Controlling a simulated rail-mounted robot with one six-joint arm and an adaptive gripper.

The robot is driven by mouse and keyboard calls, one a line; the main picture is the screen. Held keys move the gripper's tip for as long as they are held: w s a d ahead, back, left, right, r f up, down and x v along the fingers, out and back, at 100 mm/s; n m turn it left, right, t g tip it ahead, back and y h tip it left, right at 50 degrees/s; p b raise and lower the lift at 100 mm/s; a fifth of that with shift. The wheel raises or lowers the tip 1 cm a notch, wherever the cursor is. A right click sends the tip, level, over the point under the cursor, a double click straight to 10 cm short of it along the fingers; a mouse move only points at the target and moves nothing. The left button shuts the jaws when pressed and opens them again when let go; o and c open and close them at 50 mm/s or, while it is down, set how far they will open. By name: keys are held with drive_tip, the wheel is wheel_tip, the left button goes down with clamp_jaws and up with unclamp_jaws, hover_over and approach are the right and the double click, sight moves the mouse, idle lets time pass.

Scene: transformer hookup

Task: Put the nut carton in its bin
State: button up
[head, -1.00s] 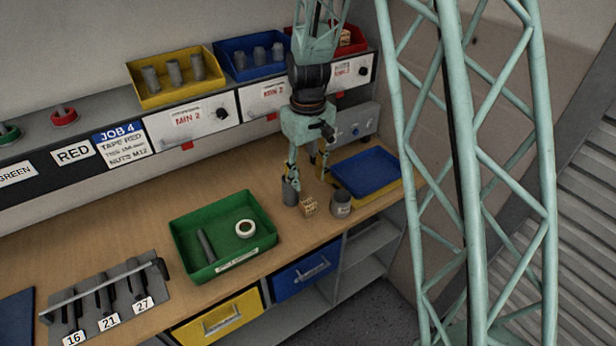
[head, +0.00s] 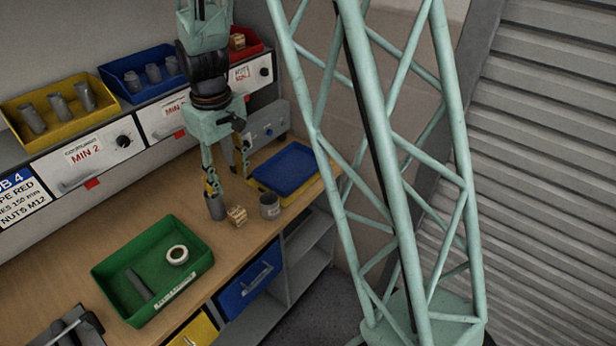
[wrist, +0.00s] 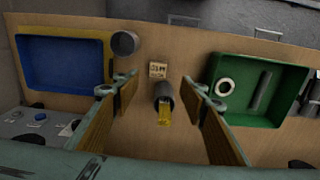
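The nut carton is a small tan box (head: 237,216) with dark print. It stands on the bench between two grey cylinders; in the wrist view it (wrist: 158,70) lies just beyond my fingertips, near the middle. My gripper (head: 226,178) points down above the bench, close to the carton and the nearer grey cylinder (head: 215,207). In the wrist view my gripper (wrist: 162,92) is open with fingers wide apart, holding nothing. That cylinder, with something yellow (wrist: 164,114) at it, shows between the fingers. A red bin (head: 256,46) on the shelf holds a similar tan box (head: 237,41).
A grey cup (head: 270,205) stands right of the carton. A blue tray (head: 284,168) lies behind it. A green tray (head: 110,264) with a tape roll (head: 177,255) and a grey rod is at left. Yellow (head: 14,112) and blue (head: 120,68) bins with grey cylinders line the shelf.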

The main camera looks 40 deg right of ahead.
drive_tip(key=s+r+m+t, duration=0.2)
drive_tip(key=s+r, duration=1.6)
drive_tip(key=r, duration=0.4)
drive_tip(key=s+r, duration=0.2)
drive_tip(key=s, duration=0.7)
drive_tip(key=s+r+m+t, duration=0.1)
drive_tip(key=s+r, duration=0.2)
drive_tip(key=s, duration=0.7)
drive_tip(key=shift+s+r+t, duration=0.15)
drive_tip(key=shift+s+t, duration=0.15)
drive_tip(key=shift+d, duration=0.1)
drive_tip(key=shift+c, duration=1.1)
